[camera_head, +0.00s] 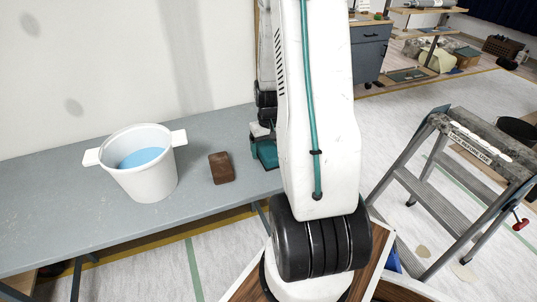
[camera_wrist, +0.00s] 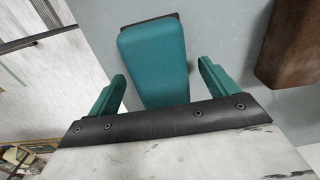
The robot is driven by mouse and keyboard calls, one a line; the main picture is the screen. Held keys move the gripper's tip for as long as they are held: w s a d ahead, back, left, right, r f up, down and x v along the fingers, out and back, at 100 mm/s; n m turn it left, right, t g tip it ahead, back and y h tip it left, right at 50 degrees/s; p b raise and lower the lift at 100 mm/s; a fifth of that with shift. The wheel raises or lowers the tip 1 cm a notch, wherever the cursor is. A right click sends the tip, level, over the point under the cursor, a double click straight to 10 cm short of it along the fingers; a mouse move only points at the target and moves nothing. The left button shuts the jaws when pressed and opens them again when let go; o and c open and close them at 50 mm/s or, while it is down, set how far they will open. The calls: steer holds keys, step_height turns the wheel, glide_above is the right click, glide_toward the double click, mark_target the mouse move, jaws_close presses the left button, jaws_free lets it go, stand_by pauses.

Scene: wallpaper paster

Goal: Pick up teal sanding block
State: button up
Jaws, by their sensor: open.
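The teal sanding block (camera_wrist: 153,60) lies on the grey table, seen from above in the wrist view. It has a rounded teal body with a dark strip showing at its far edge. My gripper (camera_wrist: 162,74) is open, with one teal finger on each side of the block's near part. A gap shows between each finger and the block, and the gripper is not closed on it. In the head view a teal shape (camera_head: 267,154) by the table's right end seems to be the block, partly hidden by my arm.
A brown block (camera_head: 221,167) lies left of the teal one; it also shows at the wrist view's right (camera_wrist: 290,45). A white bucket with blue liquid (camera_head: 132,178) stands further left on the table (camera_head: 60,220). A stepladder (camera_head: 450,190) stands at right.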

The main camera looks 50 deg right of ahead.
steer(key=shift+f, duration=0.6)
steer(key=c, duration=1.1)
steer(key=shift+c, duration=0.2)
steer(key=shift+r, duration=0.85)
steer(key=shift+s+d+r, duration=0.15)
steer(key=shift+s+r, duration=0.05)
steer(key=shift+r, duration=0.85)
steer(key=s+d+r, duration=0.1)
steer(key=s+d, duration=0.7)
steer(key=s, duration=0.5)
steer(key=shift+s+r, duration=0.15)
steer(key=shift+s, duration=0.05)
